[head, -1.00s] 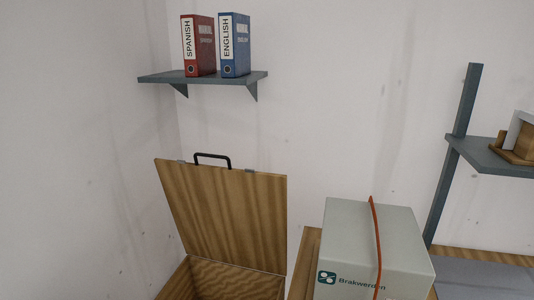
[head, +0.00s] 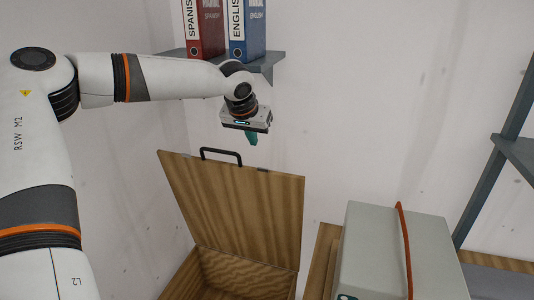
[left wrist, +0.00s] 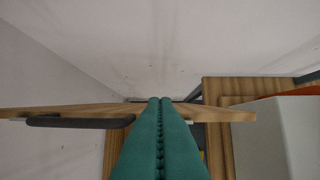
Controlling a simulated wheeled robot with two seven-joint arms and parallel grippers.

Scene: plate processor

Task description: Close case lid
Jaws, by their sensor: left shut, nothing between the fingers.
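The wooden case lid (head: 240,215) stands open, tilted up at the back of the wooden case (head: 245,275). A dark handle (head: 221,153) is on the lid's top edge. My left gripper (head: 252,139) is shut and empty, just above the lid's top edge, to the right of the handle. In the left wrist view its green fingers (left wrist: 160,115) are pressed together. There the lid (left wrist: 80,110) shows nearly edge-on beyond the fingers, with the handle (left wrist: 80,121) to their left. Whether the fingers touch the lid cannot be told. My right gripper is not in view.
A grey box with an orange strap (head: 400,250) stands right of the case. A wall shelf (head: 270,60) with a red binder (head: 204,30) and a blue binder (head: 247,30) is behind and above my left wrist. Another shelf (head: 515,155) is at the far right.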

